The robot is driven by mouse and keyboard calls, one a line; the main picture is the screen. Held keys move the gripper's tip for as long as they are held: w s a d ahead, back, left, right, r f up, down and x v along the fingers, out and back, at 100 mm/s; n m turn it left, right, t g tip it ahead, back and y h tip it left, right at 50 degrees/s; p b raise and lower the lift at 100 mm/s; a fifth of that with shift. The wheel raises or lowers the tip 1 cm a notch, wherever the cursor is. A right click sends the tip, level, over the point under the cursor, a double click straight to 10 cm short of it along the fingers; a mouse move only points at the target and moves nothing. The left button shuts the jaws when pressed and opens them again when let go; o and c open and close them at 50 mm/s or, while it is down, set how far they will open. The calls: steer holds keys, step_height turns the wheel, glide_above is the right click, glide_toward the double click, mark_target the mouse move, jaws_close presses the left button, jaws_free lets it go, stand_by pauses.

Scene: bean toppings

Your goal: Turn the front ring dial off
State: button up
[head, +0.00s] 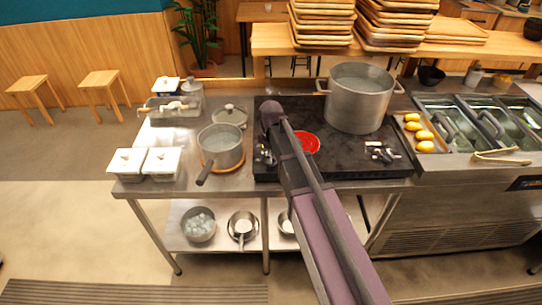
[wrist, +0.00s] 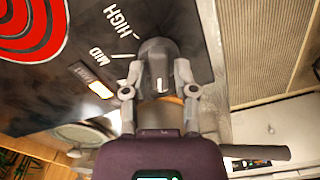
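In the wrist view a grey dial (wrist: 157,62) with a white pointer line stands on the dark stove top, beside the printed words HIGH and MID and an orange-lit mark. My gripper (wrist: 157,76) has its two fingers apart, one on each side of the dial. I cannot tell whether the fingers touch it. The red glowing ring burner (wrist: 30,25) shows at the upper left. In the head view the burner (head: 308,143) glows red on the black stove (head: 340,160), partly behind my arm.
A big pot (head: 358,105) stands at the stove's back right. A saucepan (head: 220,148) stands to its left, near white lidded containers (head: 163,163). Small metal parts (head: 380,152) lie at the stove's right. Pans sit on the shelf below.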

steer(key=shift+o, duration=0.2)
steer(key=shift+m, duration=0.5)
steer(key=m, duration=0.4)
steer(key=shift+m, duration=0.4)
steer(key=m, duration=0.3)
steer(key=shift+r+m, duration=0.2)
steer(key=shift+m, duration=0.1)
step_height(320, 180, up, 14)
steer(key=p, duration=1.4)
steer(key=s+d+f+m+b, duration=0.4)
steer(key=s+d+f+b, duration=1)
steer(key=s+f+b, duration=0.1)
steer(key=shift+s+d+f+b, duration=0.35)
steer(key=shift+s+f, duration=0.15)
steer(key=shift+s, duration=0.45)
